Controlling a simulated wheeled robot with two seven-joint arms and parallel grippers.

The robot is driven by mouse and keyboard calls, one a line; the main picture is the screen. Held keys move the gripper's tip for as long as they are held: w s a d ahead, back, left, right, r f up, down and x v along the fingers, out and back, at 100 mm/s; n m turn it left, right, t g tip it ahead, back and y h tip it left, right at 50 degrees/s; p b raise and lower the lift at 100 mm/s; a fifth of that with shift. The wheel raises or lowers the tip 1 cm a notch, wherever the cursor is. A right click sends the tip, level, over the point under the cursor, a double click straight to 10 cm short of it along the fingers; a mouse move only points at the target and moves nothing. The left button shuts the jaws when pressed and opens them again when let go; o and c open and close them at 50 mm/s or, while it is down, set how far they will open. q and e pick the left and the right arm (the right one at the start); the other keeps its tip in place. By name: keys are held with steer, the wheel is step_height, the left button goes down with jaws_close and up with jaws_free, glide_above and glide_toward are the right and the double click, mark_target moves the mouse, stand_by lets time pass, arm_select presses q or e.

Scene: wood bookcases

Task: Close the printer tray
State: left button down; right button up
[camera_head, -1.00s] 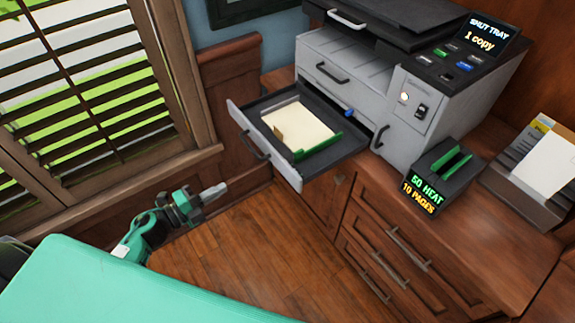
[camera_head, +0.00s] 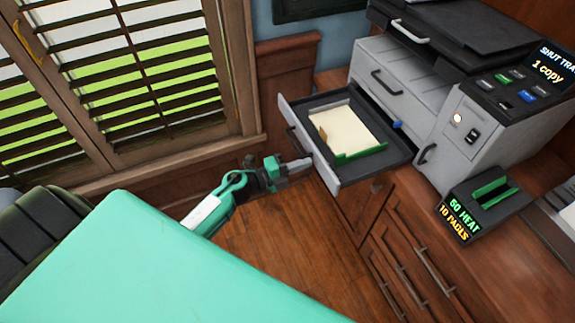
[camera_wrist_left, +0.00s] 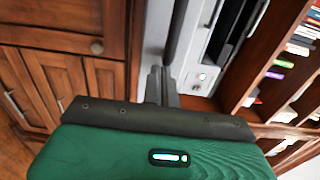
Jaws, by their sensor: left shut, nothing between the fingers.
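The printer (camera_head: 470,95) stands on the wood cabinet at the right, its screen reading "SHUT TRA" at the cut edge and "1 copy". Its tray (camera_head: 372,175) is pulled out to the left, with a pale paper stack (camera_head: 345,130) and a green guide (camera_head: 360,154) inside. The tray's front panel has a dark handle (camera_head: 297,140). My left gripper (camera_head: 303,164) is shut and empty, just left of and close to the tray's front panel; contact cannot be told. In the left wrist view its fingers (camera_wrist_left: 160,85) point at a light grey surface. My right gripper is out of view.
Cabinet drawers (camera_head: 410,265) lie below the tray. Open wood floor (camera_head: 270,240) is below my left arm. A shuttered window (camera_head: 120,85) is at the left.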

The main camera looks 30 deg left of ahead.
mark_target(362, 146)
arm_select(q)
steer(key=shift+w+d, duration=0.3)
steer(key=shift+w, duration=0.15)
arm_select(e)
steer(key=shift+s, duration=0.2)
